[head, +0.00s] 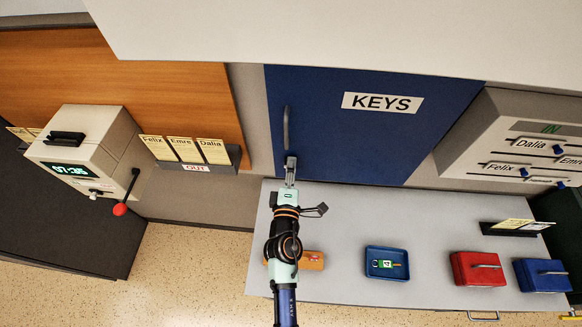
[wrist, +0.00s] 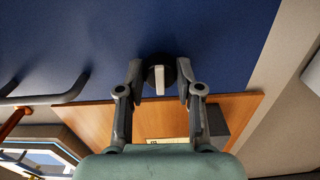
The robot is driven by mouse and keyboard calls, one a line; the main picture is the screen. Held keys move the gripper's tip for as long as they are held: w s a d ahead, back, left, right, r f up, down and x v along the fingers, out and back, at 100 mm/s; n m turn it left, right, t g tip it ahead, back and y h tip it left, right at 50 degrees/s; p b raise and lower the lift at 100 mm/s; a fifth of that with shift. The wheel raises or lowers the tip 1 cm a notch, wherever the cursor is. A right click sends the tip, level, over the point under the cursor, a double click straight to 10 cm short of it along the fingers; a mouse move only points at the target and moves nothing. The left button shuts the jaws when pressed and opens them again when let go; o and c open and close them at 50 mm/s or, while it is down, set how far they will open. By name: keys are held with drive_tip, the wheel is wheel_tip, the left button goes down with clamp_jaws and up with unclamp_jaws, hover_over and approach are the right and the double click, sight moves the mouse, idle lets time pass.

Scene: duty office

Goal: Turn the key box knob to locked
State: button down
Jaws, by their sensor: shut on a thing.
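The key box is the blue panel (head: 350,125) with a "KEYS" label, and its blue face (wrist: 90,40) fills the top of the wrist view. Its knob (wrist: 160,78) is a round black disc with a pale grey bar, which stands upright in the wrist picture. My gripper (head: 290,165) is at the lower left of the panel in the head view and hides the knob there. In the wrist view my gripper (wrist: 160,80) has one finger on each side of the knob, shut on it. No lock marking is readable.
A vertical handle (head: 286,128) stands on the panel just above my gripper. On the grey counter (head: 340,276) are a blue tray (head: 371,274), a red box (head: 466,268) and a blue box (head: 541,275). A card rack (head: 197,167) and a time clock (head: 85,150) are at left.

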drive_tip(key=c, duration=1.9)
unclamp_jaws()
drive_tip(key=shift+n, duration=0.4)
drive_tip(key=o, duration=1.2)
drive_tip(key=shift+c, duration=0.2)
drive_tip(key=shift+s, duration=0.15)
drive_tip(key=s+a, duration=0.1)
drive_tip(key=s, duration=1)
drive_tip(key=shift+s, duration=0.35)
